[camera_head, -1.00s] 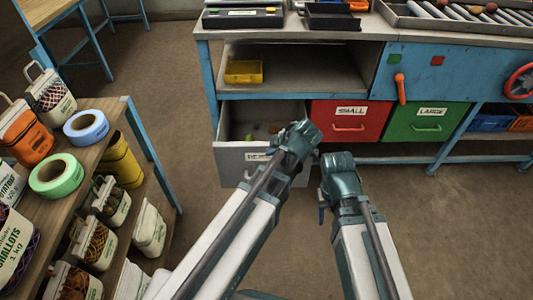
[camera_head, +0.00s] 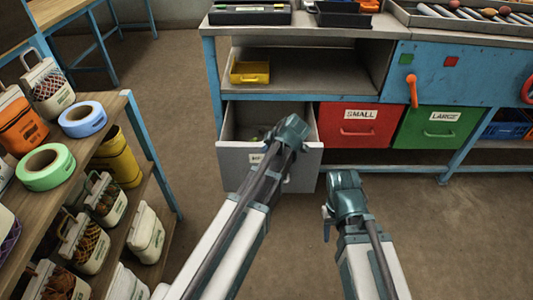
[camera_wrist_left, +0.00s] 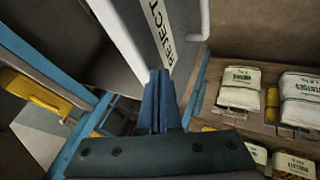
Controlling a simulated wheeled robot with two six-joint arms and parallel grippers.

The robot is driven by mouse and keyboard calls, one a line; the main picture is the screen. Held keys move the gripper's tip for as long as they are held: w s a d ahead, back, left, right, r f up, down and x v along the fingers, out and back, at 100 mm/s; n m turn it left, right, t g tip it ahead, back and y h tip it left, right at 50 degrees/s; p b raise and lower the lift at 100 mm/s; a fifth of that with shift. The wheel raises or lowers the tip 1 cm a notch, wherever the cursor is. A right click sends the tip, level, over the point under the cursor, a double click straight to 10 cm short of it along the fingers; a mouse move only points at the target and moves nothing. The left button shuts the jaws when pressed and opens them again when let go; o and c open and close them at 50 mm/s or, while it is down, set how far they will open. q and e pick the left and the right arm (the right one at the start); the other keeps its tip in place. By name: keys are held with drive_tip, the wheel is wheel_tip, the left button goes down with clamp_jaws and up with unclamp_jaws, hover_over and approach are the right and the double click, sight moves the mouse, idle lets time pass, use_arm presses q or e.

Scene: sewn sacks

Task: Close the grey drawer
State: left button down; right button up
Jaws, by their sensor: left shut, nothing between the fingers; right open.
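The grey drawer (camera_head: 235,175) stands pulled out at the lower left of the workbench. Its inside shows over the front panel, with small items at the bottom. My left gripper (camera_head: 290,130) is shut and empty at the drawer front, covering part of its label. I cannot tell whether it touches the panel. In the left wrist view the shut fingers (camera_wrist_left: 160,95) point toward the drawer front (camera_wrist_left: 183,25), which bears a REJECT label and a pale handle. My right gripper (camera_head: 335,205) is open, low and right of the drawer.
A red SMALL drawer (camera_head: 357,130) and a green LARGE drawer (camera_head: 432,130) sit shut to the right. A yellow bin (camera_head: 249,72) is on the shelf above. A wooden rack (camera_head: 110,120) with tape rolls and bags stands at left. Floor between rack and drawer is clear.

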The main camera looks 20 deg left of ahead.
use_arm(q)
drive_tip(key=shift+w, duration=0.1)
idle(0.3)
drive_tip(key=w+a, duration=0.4)
drive_tip(key=w, duration=1)
drive_tip(key=w+a, duration=0.4)
drive_tip(key=w, duration=1)
drive_tip(key=shift+w+a+r, duration=0.1)
